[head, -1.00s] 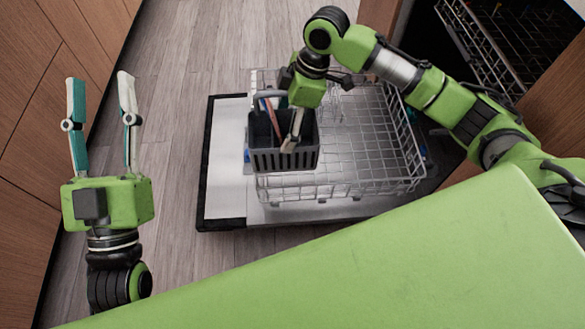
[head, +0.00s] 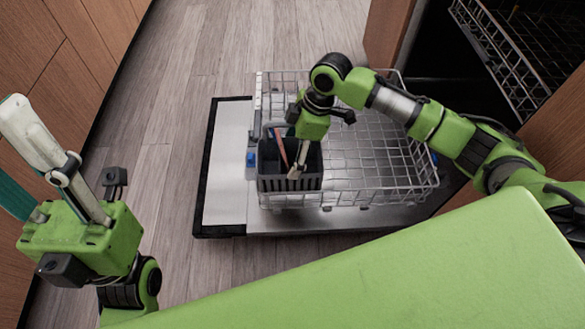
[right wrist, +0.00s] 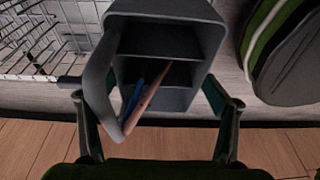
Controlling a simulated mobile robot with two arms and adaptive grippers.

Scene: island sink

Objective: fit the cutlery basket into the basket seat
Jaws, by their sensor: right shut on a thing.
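The dark grey cutlery basket (head: 272,184) is at the near left corner of the wire dishwasher rack (head: 385,160), upright in the head view. Reddish and blue cutlery stands in it. My right gripper (head: 300,165) reaches down at the basket and is shut on it. In the right wrist view the basket (right wrist: 165,42) shows its compartments and curved handle between my fingers. The basket seat is not clearly visible; I cannot tell whether the basket's base touches it. My left gripper (head: 15,150) is open and empty at the far left, away from the rack.
The rack rests on the lowered dishwasher door (head: 225,175), whose bare left part is clear. An upper rack (head: 510,60) sticks out at the top right. Wooden cabinets (head: 60,50) stand at the left, with free floor between.

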